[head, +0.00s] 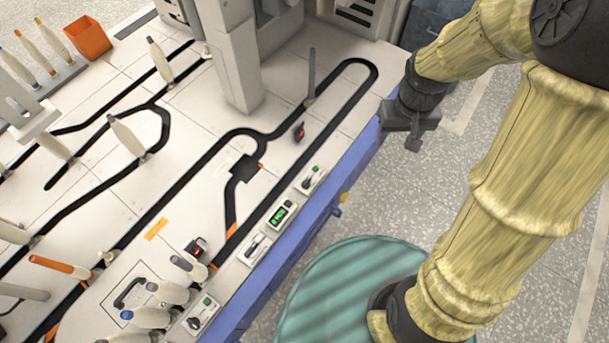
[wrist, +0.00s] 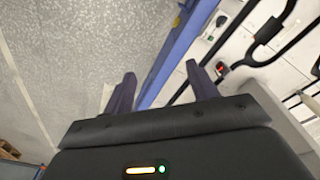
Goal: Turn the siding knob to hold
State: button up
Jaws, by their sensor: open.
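Three small pale panels, each with a dark lever-like knob, sit along the front edge of the white table: an upper one (head: 310,180), a middle one (head: 254,249) and a lower one (head: 202,313). I cannot read any labels, so I cannot tell which is the siding knob. One knob panel (wrist: 214,28) shows near the top of the wrist view. My gripper (head: 412,140) is at the table's right edge in the head view, apart from all the panels. Its two fingers (wrist: 160,88) are spread and empty in the wrist view.
A green display box (head: 280,214) sits between the upper and middle panels. Black track (head: 190,195) with pale bobbins covers the table (head: 330,155). A blue rail (head: 300,245) runs along the front edge. A grey post (head: 237,55) stands at the back. Floor beside the table is open.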

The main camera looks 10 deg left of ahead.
jog(key=w+a+f+n+g, duration=0.1)
jog(key=w+a+f+n, duration=0.1)
jog(key=w+a, duration=0.3)
jog(key=n+g+h+p, duration=0.1)
jog(key=n+h, duration=0.1)
jog(key=n, duration=0.2)
send_over(307, 181)
jog(key=w+d, duration=0.5)
notch_tip(307, 181, down, 5)
jog(key=s+a+f+n+h, duration=0.1)
jog(key=a+f+n, duration=0.1)
jog(key=a, duration=0.4)
jog(key=s+a+f+n+h+p, duration=0.1)
jog(key=a+f+n, duration=0.1)
jog(key=a+f, duration=0.3)
jog(key=shift+a+f+g, duration=0.25)
jog(key=shift+a+g, duration=0.15)
jog(key=shift+a, duration=0.05)
jog(key=shift+f, duration=0.1)
jog(key=b+x, duration=0.5)
jog(key=x, duration=1.2)
jog(key=shift+d, duration=0.2)
